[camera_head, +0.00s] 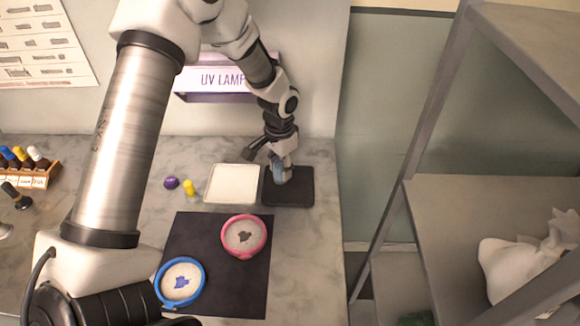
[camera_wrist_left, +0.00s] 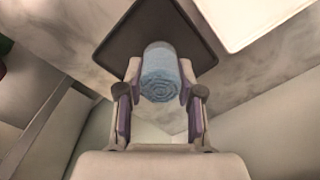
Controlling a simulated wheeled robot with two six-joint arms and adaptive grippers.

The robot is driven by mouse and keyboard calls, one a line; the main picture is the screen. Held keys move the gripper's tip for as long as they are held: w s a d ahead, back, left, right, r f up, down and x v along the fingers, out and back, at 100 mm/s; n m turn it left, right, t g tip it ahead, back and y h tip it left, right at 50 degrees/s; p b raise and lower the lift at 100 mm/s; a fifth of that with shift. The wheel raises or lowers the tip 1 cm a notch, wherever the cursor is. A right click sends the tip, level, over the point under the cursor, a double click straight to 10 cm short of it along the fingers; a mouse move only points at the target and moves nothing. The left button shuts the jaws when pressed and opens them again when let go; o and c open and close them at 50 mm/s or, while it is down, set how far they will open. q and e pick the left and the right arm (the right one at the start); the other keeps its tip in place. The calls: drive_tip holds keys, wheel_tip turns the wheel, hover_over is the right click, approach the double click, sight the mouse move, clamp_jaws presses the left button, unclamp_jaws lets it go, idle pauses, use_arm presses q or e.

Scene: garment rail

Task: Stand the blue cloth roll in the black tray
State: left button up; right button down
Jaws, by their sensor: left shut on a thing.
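The blue cloth roll (camera_wrist_left: 161,76) is held between the two fingers of my left gripper (camera_wrist_left: 160,92) in the left wrist view, its spiral end facing the camera. In the head view the roll (camera_head: 278,170) shows as a small light-blue piece under my left gripper (camera_head: 282,160). The black tray (camera_head: 290,195) lies on the counter right of a white tray, and the roll is over its upper left part. The black tray also shows behind the roll in the left wrist view (camera_wrist_left: 120,45). I cannot tell whether the roll touches the tray floor. My right gripper is not in view.
A white tray (camera_head: 232,184) sits directly left of the black tray. Purple (camera_head: 171,183) and yellow (camera_head: 190,187) small items stand left of it. A dark mat (camera_head: 200,230) holds pink (camera_head: 244,237) and blue (camera_head: 180,283) hoops. A grey shelf rack (camera_head: 430,230) stands at right.

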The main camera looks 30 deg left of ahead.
use_arm(q)
drive_tip(key=shift+w+d, duration=0.35)
drive_tip(key=shift+w, duration=0.45)
drive_tip(key=shift+w+d, duration=0.15)
drive_tip(key=shift+w, duration=0.05)
wheel_tip(320, 180, down, 4)
drive_tip(key=shift+r+p, duration=0.25)
drive_tip(key=shift+p, duration=0.55)
drive_tip(key=shift+w+f, duration=0.15)
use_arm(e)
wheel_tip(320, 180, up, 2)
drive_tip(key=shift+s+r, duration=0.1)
use_arm(q)
drive_tip(key=shift+f, duration=0.1)
drive_tip(key=o, duration=0.9)
